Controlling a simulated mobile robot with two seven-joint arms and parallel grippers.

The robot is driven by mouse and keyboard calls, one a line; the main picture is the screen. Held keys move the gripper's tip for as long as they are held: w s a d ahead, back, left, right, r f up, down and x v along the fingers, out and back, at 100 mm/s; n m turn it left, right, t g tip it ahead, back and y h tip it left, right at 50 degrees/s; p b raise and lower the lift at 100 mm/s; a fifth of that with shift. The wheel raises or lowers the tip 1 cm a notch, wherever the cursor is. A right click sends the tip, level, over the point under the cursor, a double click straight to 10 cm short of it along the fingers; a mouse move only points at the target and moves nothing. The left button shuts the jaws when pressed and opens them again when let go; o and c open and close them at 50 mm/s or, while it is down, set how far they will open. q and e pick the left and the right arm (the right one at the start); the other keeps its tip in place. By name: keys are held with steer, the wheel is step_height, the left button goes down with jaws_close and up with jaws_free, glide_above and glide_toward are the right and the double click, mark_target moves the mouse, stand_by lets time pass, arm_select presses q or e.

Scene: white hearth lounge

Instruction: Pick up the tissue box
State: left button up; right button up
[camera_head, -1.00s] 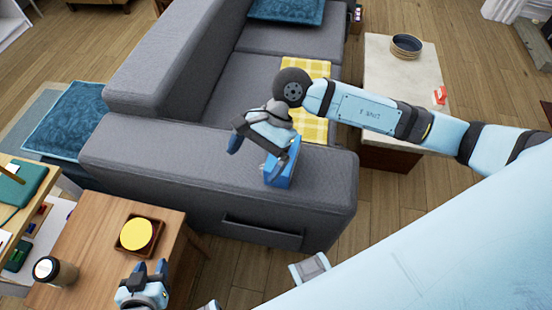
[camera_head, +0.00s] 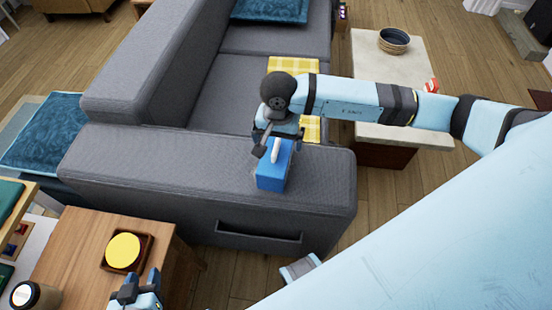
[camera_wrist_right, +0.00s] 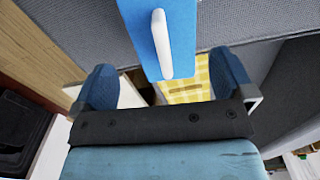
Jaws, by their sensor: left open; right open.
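The blue tissue box (camera_head: 272,180), with a white strip of tissue at its top, stands on the grey sofa's armrest. My right gripper (camera_head: 274,143) is open just above and behind it, partly covering its top. In the right wrist view the tissue box (camera_wrist_right: 140,30) lies in line with the gap between the open fingers (camera_wrist_right: 165,84), with space on both sides; neither finger visibly touches it. My left gripper (camera_head: 140,284) is open and empty at the bottom of the head view, by the wooden side table, far from the box.
The grey sofa (camera_head: 180,165) carries a yellow checked cloth (camera_head: 292,67) behind my right gripper. A wooden side table (camera_head: 75,240) holds a yellow round thing (camera_head: 123,252) in a brown tray and a jar (camera_head: 35,297). A pale coffee table (camera_head: 375,62) with a dark bowl (camera_head: 394,40) stands beyond.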

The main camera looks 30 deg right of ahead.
mark_target(276, 146)
steer(key=f, duration=0.5)
steer(key=shift+a, duration=0.3)
steer(key=c, duration=0.9)
steer(key=shift+r, duration=0.15)
